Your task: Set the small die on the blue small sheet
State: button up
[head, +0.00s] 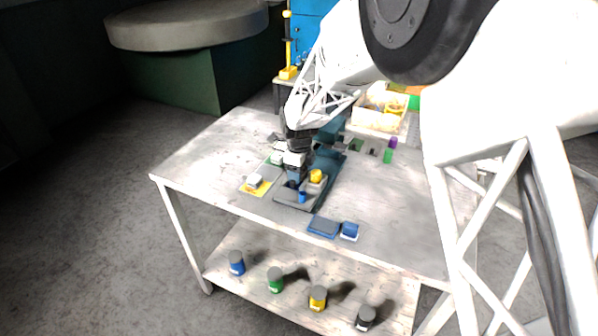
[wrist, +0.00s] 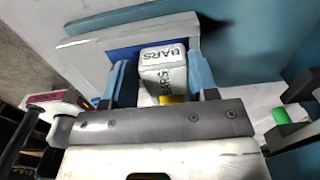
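My gripper (wrist: 160,80) has light-blue fingers on both sides of a pale grey block lettered "BARS" (wrist: 163,72), which looks like the small die. The fingers appear closed on its sides. A dark blue patch (wrist: 124,54) shows behind the block, on a grey plate (wrist: 150,28); it may be the blue small sheet. Whether the block touches it I cannot tell. In the head view my gripper (head: 293,178) is low over the grey plate (head: 286,199) of a dark teal press, and the block is not distinct there.
A yellow cylinder (head: 316,176) and a small blue cylinder (head: 302,197) stand by the plate. A blue-edged pad (head: 323,227) and a blue roll (head: 349,231) lie in front.

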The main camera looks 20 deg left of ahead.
jog(key=shift+s+d+f, duration=0.1)
jog(key=shift+s+f, duration=0.2)
jog(key=shift+f, duration=0.35)
notch_tip(320, 180, up, 14)
jog(key=shift+w+f, duration=0.15)
jog(key=shift+w, duration=0.05)
dwell(0.7)
jog(key=s+d+r+n, duration=0.3)
jog(key=d+r, duration=0.1)
jog(key=d, duration=0.7)
jog(key=s+d+r+n+t, duration=0.1)
jog(key=s+d+r+n, duration=0.25)
jog(key=d, duration=0.75)
jog(key=s+d+r+n, duration=0.25)
jog(key=d+r, duration=0.25)
jog(key=d, duration=0.6)
jog(key=s+d+f+n, duration=0.1)
jog(key=s+d+n, duration=0.3)
jog(key=s+d, duration=0.5)
jog(key=s+d+f+n+t, duration=0.1)
jog(key=s+d+n, duration=0.3)
jog(key=s+d, duration=0.5)
jog(key=s, duration=0.6)
jog(key=shift+d+f+n+t, duration=0.15)
jog(key=shift+d+n+t, duration=0.15)
jog(key=shift+d+n, duration=0.1)
